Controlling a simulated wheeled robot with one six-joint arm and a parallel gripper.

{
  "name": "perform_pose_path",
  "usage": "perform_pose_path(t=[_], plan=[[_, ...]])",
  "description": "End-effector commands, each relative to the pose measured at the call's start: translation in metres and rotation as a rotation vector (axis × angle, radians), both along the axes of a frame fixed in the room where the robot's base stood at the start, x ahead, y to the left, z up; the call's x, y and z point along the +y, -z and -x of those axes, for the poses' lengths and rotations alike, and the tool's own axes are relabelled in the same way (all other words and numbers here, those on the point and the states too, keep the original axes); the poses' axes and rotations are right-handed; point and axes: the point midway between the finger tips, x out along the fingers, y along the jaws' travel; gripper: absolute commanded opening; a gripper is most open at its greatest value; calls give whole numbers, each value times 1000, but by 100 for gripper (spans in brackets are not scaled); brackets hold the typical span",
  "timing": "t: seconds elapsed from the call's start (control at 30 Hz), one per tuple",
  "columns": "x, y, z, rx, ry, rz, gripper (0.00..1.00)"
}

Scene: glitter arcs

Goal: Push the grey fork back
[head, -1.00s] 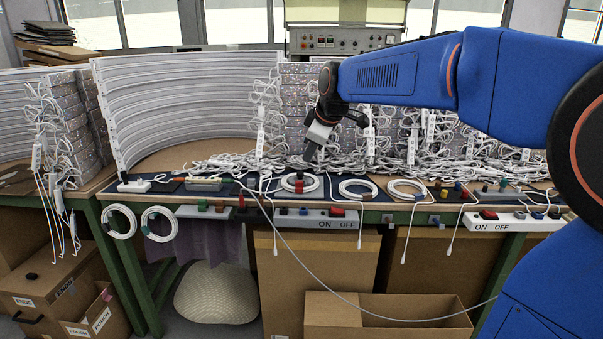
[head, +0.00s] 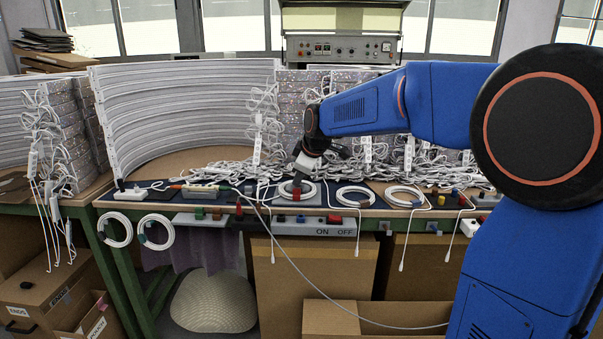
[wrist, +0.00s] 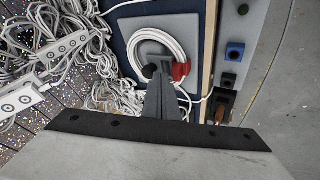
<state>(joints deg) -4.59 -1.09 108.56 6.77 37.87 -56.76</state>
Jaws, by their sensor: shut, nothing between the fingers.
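My gripper (head: 297,182) points down at a coil of white cable (head: 310,190) on the bench's front strip. In the wrist view my gripper (wrist: 160,78) is shut and empty, its tips over the inner part of the white coil (wrist: 182,45). A red piece (wrist: 180,70) sits on the coil beside the fingers. A grey plate (wrist: 152,48) lies beneath the coil. I cannot make out a grey fork for certain; the fingers hide part of the coil's middle. I cannot tell whether the tips touch anything.
More white coils (head: 355,196) lie to the right on the bench. Tangled white cables (head: 230,172) lie behind. A switch strip (head: 300,224) with a red switch runs along the front edge. A thin loose cable (head: 300,277) hangs in front.

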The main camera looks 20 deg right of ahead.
Motion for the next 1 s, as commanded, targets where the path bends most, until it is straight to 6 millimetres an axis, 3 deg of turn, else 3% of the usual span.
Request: perform_pose_path(t=[0.47,0.73,1.0], plan=[[0,5,-4,0,0,0,0],[-6,5,-22,0,0,0,0],[-6,4,-23,-3,1,1,0]])
